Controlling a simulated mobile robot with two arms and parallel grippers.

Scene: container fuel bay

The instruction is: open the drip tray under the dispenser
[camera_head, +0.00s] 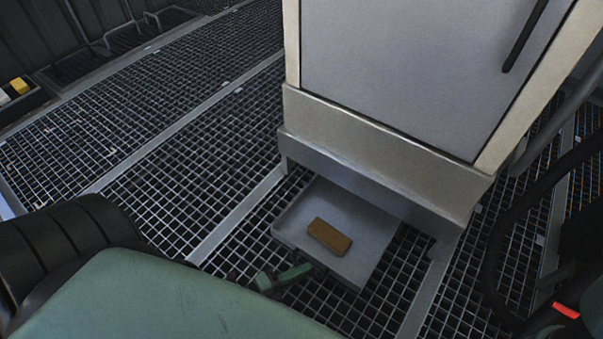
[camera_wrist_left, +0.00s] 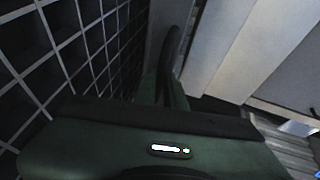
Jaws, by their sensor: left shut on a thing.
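The drip tray (camera_head: 358,228) is a shallow grey tray under the dispenser (camera_head: 390,75). It stands out from beneath the dispenser's base, low over the grating, and its inside shows. A brown block (camera_head: 329,236) lies in it. My left gripper (camera_head: 285,277), with green fingers, is at the tray's front edge and shut on it, most likely on its handle. The handle itself is hidden. In the left wrist view my gripper (camera_wrist_left: 165,88) shows beside a dark curved part, with the grip unclear. My right gripper is not in view.
Metal grating (camera_head: 160,130) covers the floor and is mostly clear at left. A black hose (camera_head: 497,245) curves down at right of the dispenser. A dark bin with yellow and white items (camera_head: 19,88) is at far left.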

